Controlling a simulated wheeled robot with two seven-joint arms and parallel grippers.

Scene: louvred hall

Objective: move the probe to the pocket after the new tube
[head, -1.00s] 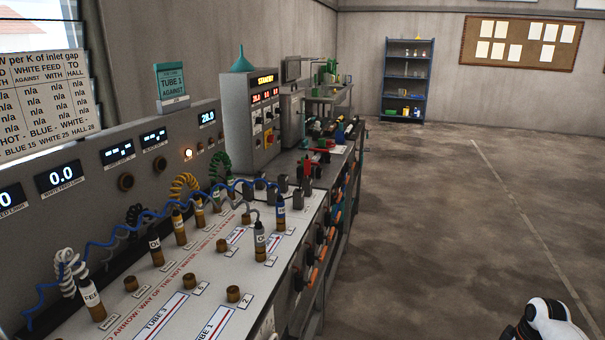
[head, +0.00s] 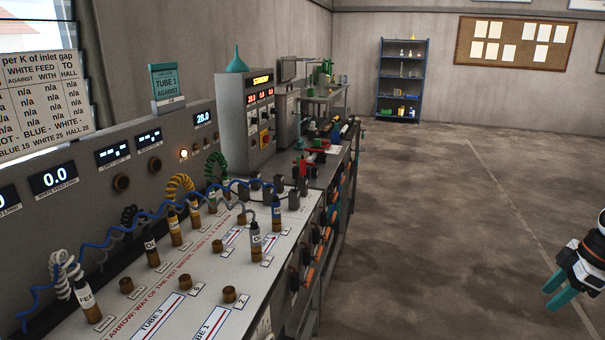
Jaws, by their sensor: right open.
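Several probes with coloured cables stand upright in brown pockets on the sloping white panel. A white-cabled probe (head: 86,299) is nearest at the left and a dark-capped one (head: 152,249) is behind it. A yellow-cabled probe (head: 174,228) stands further back. A grey-cabled probe (head: 256,240) and a blue-cabled probe (head: 277,213) stand at the panel's right side. Empty brown pockets show at the front left (head: 126,285), front right (head: 229,294) and middle (head: 217,246). My right gripper (head: 556,298) is open, with teal fingers, over the floor far right of the bench. My left gripper is out of view.
A green card reading "TUBE 1 AGAINST" (head: 165,86) stands on the meter panel (head: 78,212). A grey control box with a green funnel (head: 236,62) stands behind. A blue shelf (head: 401,82) is at the far wall. The floor right of the bench (head: 430,230) is clear.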

